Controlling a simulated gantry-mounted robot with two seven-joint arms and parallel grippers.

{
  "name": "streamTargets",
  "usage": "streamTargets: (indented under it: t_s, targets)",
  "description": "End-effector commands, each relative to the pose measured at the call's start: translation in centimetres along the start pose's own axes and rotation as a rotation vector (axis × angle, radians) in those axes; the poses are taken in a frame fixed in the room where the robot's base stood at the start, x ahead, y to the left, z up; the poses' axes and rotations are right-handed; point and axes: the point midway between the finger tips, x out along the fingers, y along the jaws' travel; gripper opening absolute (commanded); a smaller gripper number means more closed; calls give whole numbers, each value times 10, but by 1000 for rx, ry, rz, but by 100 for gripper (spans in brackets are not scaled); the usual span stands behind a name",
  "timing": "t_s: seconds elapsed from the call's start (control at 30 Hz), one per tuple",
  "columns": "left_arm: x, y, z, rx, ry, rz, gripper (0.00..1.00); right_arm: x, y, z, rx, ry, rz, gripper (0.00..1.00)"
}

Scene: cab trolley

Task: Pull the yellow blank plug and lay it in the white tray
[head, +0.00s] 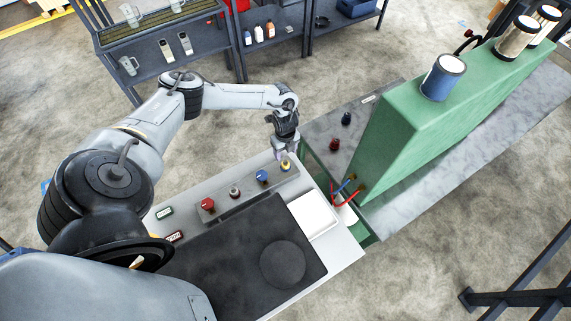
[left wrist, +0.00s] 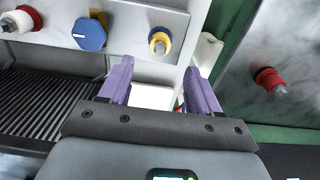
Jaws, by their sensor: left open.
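The yellow blank plug (head: 286,165) sits in the sloped grey panel (head: 238,192), at the right end of a row of fittings. The white tray (head: 314,213) lies on the console to the right of the black mat. Part of it shows between my fingers (left wrist: 152,96). My right gripper is not in view.
Red and blue cables (head: 346,190) hang beside the tray. A green housing (head: 415,130) rises at the right.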

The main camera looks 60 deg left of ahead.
Motion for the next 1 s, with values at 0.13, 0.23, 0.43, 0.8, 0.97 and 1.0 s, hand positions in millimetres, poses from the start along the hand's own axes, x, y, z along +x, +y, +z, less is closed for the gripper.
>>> streamTargets:
  t_s: [0.13,0.23,0.43,0.8,0.97,1.0]
  targets:
    - [3,0,0,1,0,0,63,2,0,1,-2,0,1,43]
    - [7,0,-1,1,0,0,63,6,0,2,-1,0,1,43]
    - [24,0,-1,1,1,0,63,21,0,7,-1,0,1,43]
    - [67,0,-1,1,2,0,63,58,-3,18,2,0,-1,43]
    - [82,0,0,0,0,0,63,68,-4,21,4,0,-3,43]
    - [85,0,0,0,0,-1,63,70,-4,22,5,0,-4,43]
